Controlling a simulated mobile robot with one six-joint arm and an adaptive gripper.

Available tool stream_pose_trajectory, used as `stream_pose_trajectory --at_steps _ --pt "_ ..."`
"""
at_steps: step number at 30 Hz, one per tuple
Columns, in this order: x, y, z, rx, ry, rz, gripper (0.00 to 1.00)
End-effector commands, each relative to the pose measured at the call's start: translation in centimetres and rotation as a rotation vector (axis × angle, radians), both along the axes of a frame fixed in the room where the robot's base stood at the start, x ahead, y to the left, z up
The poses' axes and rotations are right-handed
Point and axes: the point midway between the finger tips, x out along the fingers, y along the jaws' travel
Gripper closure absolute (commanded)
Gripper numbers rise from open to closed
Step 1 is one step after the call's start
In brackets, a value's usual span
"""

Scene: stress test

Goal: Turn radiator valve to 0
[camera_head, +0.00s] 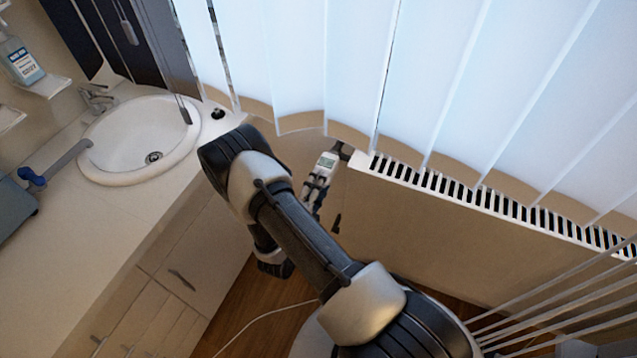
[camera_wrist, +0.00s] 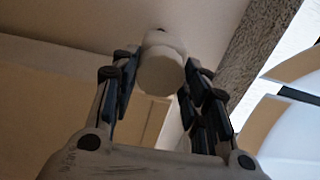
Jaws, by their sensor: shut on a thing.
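The radiator valve (camera_head: 327,161) is a white knob with a small greyish display, at the left end of the radiator (camera_head: 460,215) in the head view. In the wrist view its round white end (camera_wrist: 160,73) shows between the dark fingers. My gripper (camera_head: 317,184) reaches up to the valve from below, and its fingers are shut on the knob from both sides, as the wrist view (camera_wrist: 160,85) also shows. The number marks on the valve cannot be read.
White vertical blinds (camera_head: 430,80) hang just behind and above the radiator. A counter (camera_head: 100,225) with a round sink (camera_head: 125,125) stands at the left. A white cable (camera_head: 255,325) lies on the wooden floor. Thin white rods (camera_head: 560,300) cross the lower right.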

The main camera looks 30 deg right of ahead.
Motion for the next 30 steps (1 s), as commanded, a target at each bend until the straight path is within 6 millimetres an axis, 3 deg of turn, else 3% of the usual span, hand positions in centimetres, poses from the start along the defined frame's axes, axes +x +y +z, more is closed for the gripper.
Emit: stream_pose_trajectory --at_steps 30 --pt "-0.01 0.03 0.09 -0.549 0.708 0.000 0.82"
